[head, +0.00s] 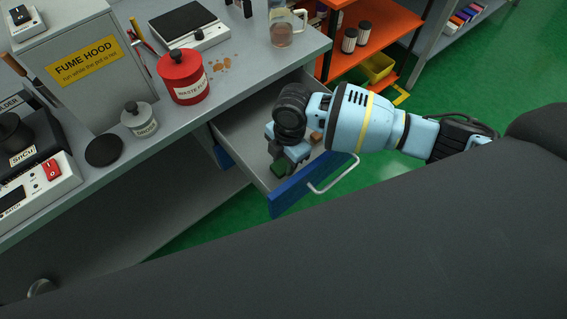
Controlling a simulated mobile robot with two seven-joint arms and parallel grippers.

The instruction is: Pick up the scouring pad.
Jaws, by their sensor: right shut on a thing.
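The scouring pad (280,169), small and dark green, shows at the tip of my right gripper (282,164), inside the open drawer (247,134). My right gripper points down into the drawer near its blue front and is shut on the pad. The gripper covers part of the pad, and I cannot tell whether the pad touches the drawer floor. My left gripper is not in view.
The drawer's blue front (290,196) has a metal handle (333,174). A small brown thing (316,137) lies in the drawer beside my gripper. On the bench above stand a red waste can (183,78), a beaker (281,34) and a lidded jar (139,120).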

